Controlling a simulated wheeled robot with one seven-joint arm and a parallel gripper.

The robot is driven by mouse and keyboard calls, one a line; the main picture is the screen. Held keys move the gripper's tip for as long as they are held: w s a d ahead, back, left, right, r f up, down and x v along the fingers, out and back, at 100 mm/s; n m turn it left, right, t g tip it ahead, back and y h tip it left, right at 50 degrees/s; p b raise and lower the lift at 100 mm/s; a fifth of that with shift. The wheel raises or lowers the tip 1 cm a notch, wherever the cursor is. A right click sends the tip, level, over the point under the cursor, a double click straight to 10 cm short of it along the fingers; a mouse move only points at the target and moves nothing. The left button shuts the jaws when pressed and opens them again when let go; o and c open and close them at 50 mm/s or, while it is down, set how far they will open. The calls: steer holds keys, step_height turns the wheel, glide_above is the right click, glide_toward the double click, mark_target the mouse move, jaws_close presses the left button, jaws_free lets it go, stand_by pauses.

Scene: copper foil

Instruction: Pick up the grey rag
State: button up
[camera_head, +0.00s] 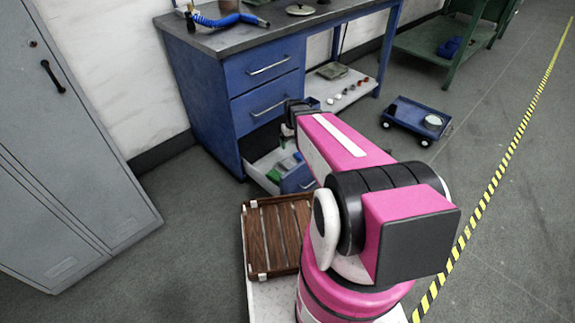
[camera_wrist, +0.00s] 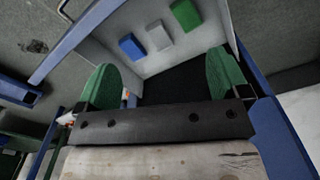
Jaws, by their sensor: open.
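The grey rag (camera_wrist: 158,36) looks like a small pale block lying in an open drawer. It lies between a blue rag (camera_wrist: 131,47) and a green rag (camera_wrist: 186,15). My gripper (camera_wrist: 162,75) has green fingertips spread wide apart with nothing between them. It is over the open drawer, and the rags show beyond the fingertips in the wrist view. In the head view the open drawer (camera_head: 260,169) is the lowest of the blue workbench; green shows inside, but I cannot make out the grey rag there.
The blue workbench (camera_head: 226,85) has two shut drawers above the open one. A slatted wooden tray (camera_head: 262,235) lies in front. A blue cart (camera_head: 405,116) stands on the floor at right. Grey lockers (camera_head: 65,150) stand at left. Floor between lockers and tray is clear.

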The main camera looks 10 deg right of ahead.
steer(key=w+f+n, duration=0.2)
steer(key=w+f, duration=0.8)
steer(key=f, duration=0.1)
steer(key=n, duration=0.2)
glide_above(287, 163)
step_height(287, 163, down, 8)
step_height(287, 163, down, 11)
steer(key=shift+s+d+r, duration=0.1)
steer(key=shift+s+r, duration=0.05)
steer(key=c, duration=1)
